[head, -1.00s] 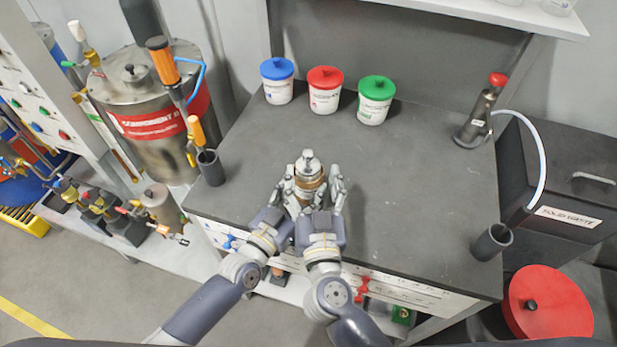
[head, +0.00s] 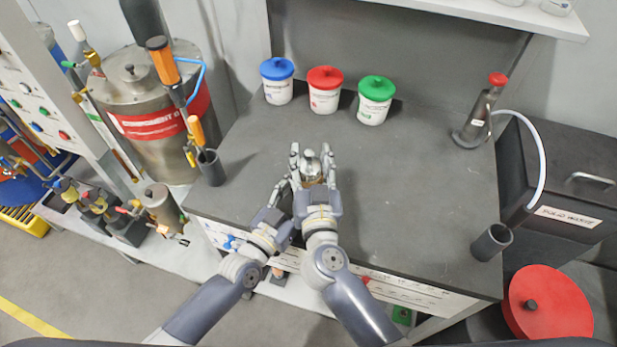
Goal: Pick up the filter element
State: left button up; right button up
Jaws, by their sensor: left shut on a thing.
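A small metallic piece with a rounded silver top (head: 309,160), apparently the filter element, is upright between my two hands near the front middle of the dark bench. Its lower part is mostly hidden by fingers. My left gripper (head: 286,182) is at its lower left side, shut on it. My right gripper (head: 316,172) is close against its right and near side. The fingers overlap, so I cannot tell whether the right one is shut on it, nor whether the piece touches the bench.
Blue-lidded (head: 277,84), red-lidded (head: 324,92) and green-lidded (head: 374,102) tubs stand at the bench's back. A metal bottle (head: 476,122) stands back right. Dark cups sit at the left (head: 210,167) and right (head: 491,242) edges. The bench's right half (head: 420,200) is clear.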

pick_arm(q)
jog(key=shift+f, duration=0.1)
pick_arm(e)
jog(key=shift+d, duration=0.1)
notch_tip(320, 180, up, 18)
dwell(0.4)
pick_arm(q)
jog(key=o, duration=1.3)
jog(key=v, duration=1.2)
jog(key=shift+s, duration=0.15)
pick_arm(e)
jog(key=shift+f, duration=0.1)
